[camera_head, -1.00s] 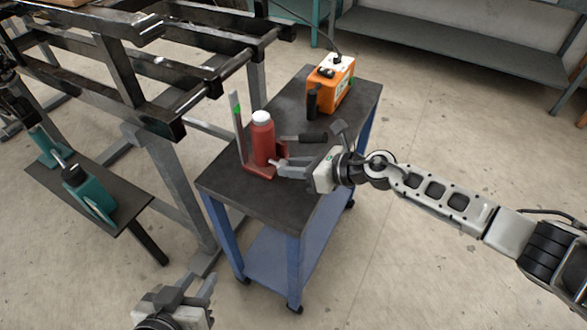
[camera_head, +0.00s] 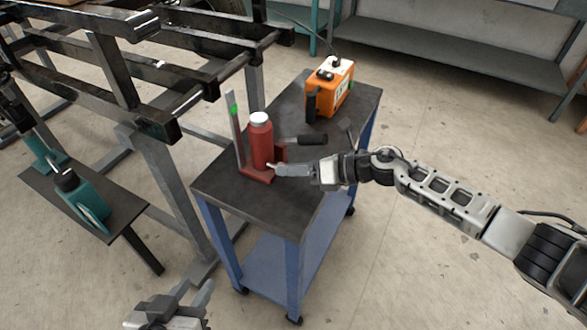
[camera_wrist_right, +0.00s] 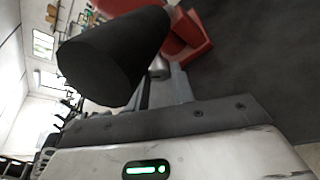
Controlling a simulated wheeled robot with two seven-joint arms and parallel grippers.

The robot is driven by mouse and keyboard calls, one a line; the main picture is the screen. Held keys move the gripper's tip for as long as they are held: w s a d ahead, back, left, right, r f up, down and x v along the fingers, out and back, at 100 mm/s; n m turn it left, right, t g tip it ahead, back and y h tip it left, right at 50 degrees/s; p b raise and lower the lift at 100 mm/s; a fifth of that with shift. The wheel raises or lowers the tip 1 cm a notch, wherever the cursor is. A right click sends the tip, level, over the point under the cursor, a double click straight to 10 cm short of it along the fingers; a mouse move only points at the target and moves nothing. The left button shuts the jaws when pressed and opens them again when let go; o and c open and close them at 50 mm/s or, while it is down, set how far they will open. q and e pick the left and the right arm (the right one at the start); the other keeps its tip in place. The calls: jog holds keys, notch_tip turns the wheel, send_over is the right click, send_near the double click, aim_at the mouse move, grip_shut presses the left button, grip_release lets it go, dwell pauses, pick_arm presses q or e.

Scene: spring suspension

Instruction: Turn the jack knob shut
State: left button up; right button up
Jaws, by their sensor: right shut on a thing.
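The red bottle jack (camera_head: 261,148) stands upright on the dark cart top, with a pale round cap and a red foot. Its small metallic knob (camera_wrist_right: 160,68) sits low on the body; in the head view the fingertips mostly hide it. My right gripper (camera_head: 279,170) is shut on the knob at the jack's right side. In the right wrist view a black handle end (camera_wrist_right: 98,62) fills the upper left, close above the fingers. My left gripper (camera_head: 192,291) is open and empty at the bottom left, away from the cart.
A grey upright bar with a green mark (camera_head: 235,125) stands beside the jack. A black-handled tool (camera_head: 312,140) lies behind my right gripper. An orange box (camera_head: 333,88) stands at the cart's back. A dark metal frame (camera_head: 160,125) and a shelf with teal jacks (camera_head: 85,198) are left.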

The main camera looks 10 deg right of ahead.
jog(key=o, duration=1)
jog(key=v, duration=1.6)
jog(key=shift+b, duration=0.4)
